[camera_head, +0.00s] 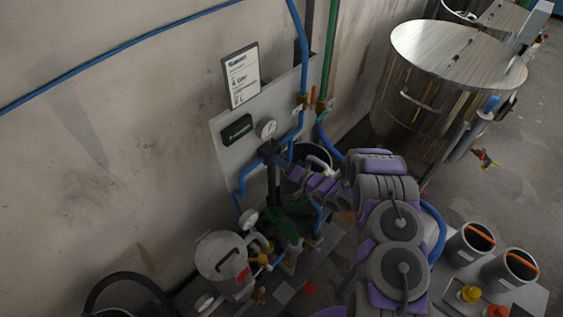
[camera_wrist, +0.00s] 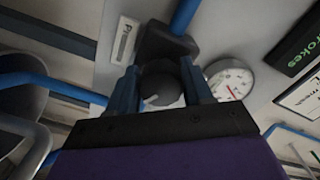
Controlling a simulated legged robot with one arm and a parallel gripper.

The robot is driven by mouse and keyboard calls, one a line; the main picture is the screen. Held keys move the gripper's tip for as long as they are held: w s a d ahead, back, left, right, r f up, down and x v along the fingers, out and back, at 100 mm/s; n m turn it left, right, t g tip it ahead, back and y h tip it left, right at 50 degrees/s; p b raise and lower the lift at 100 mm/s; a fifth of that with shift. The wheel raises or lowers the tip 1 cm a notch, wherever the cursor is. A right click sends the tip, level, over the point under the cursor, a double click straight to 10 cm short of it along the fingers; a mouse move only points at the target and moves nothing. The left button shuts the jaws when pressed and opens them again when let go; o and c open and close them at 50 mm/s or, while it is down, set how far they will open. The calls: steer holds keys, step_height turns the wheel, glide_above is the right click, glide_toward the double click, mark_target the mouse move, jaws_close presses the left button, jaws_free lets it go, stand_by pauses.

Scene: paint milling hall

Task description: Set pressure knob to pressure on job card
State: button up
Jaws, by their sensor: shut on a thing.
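The pressure knob (camera_wrist: 160,84) is a dark round knob with a pale pointer mark. It sits between the two fingers of my gripper (camera_wrist: 161,88), which is shut on it. In the head view my gripper (camera_head: 272,152) is at the panel, just below a round white gauge (camera_head: 267,130), and hides the knob. In the wrist view the gauge (camera_wrist: 230,80) is right of the fingers, with a red needle on a white dial; its figures are too small to read. The job card (camera_head: 243,77) is a white sheet on a dark board above the panel; its pressure value is not legible.
A dark display (camera_head: 237,129) is left of the gauge on the grey panel (camera_head: 222,122). Blue and green hoses run around it. A lidded metal pot (camera_head: 222,256) stands low at left, a large steel drum (camera_head: 458,58) at upper right. Cups (camera_head: 471,243) stand at lower right.

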steer(key=shift+f, duration=0.2)
steer(key=o, duration=1)
steer(key=shift+r, duration=0.1)
steer(key=b+v, duration=0.1)
steer(key=v, duration=1.6)
steer(key=shift+d, duration=0.3)
steer(key=shift+w, duration=0.1)
